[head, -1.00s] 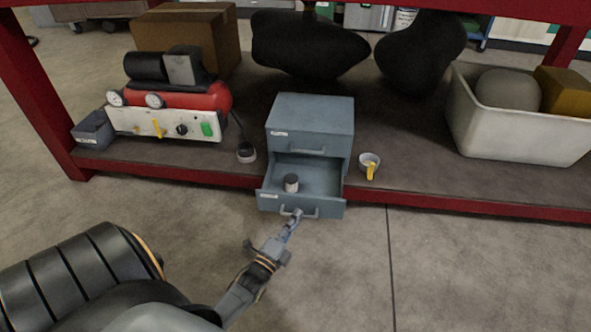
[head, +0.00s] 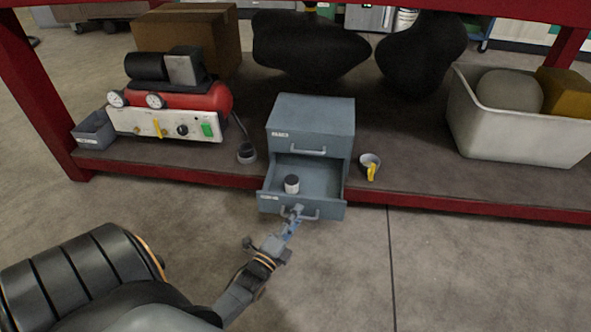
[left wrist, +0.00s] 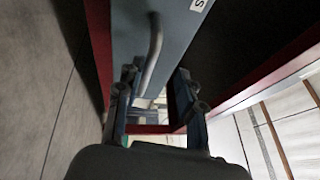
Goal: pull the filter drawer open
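The grey-blue cabinet (head: 312,118) stands on the low shelf. Its lower drawer (head: 318,205) is pulled out towards me, past the shelf's front edge, and its upper drawer is shut. A small dark and white can (head: 292,184) stands inside the open drawer. My left gripper (head: 292,213) is at the bar handle on the drawer's front. In the left wrist view the handle (left wrist: 154,45) lies close to the left finger, and the fingers (left wrist: 158,92) stand apart; whether they touch it I cannot tell. The label is too small to read. My right gripper is not in view.
A red compressor (head: 190,100) and a small grey bin (head: 94,130) are left of the cabinet. A cup with a yellow part (head: 369,163) is right of it, and a white tub (head: 520,135) farther right. The floor before the shelf is clear.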

